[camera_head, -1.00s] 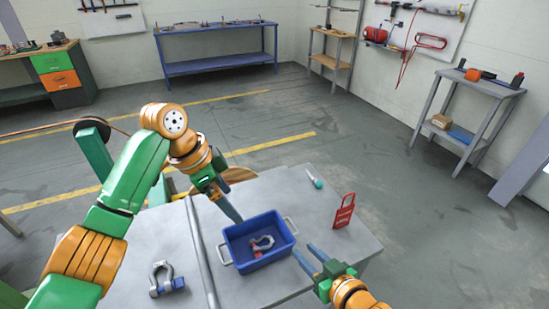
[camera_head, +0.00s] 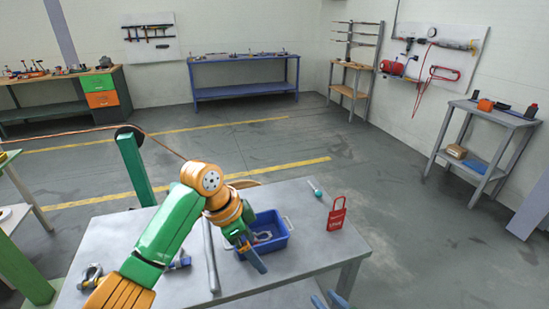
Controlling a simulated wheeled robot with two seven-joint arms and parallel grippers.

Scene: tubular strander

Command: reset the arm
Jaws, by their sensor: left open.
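My left arm comes in from the lower left over the grey table (camera_head: 120,230). My left gripper (camera_head: 257,262) points down and right in front of the blue bin (camera_head: 278,240), covering part of it. It holds nothing that I can see. A shackle (camera_head: 263,237) lies inside the bin, partly hidden.
A grey bar (camera_head: 210,256) lies across the table. Shackles (camera_head: 92,275) lie at left, partly behind my arm. The floor beyond is clear.

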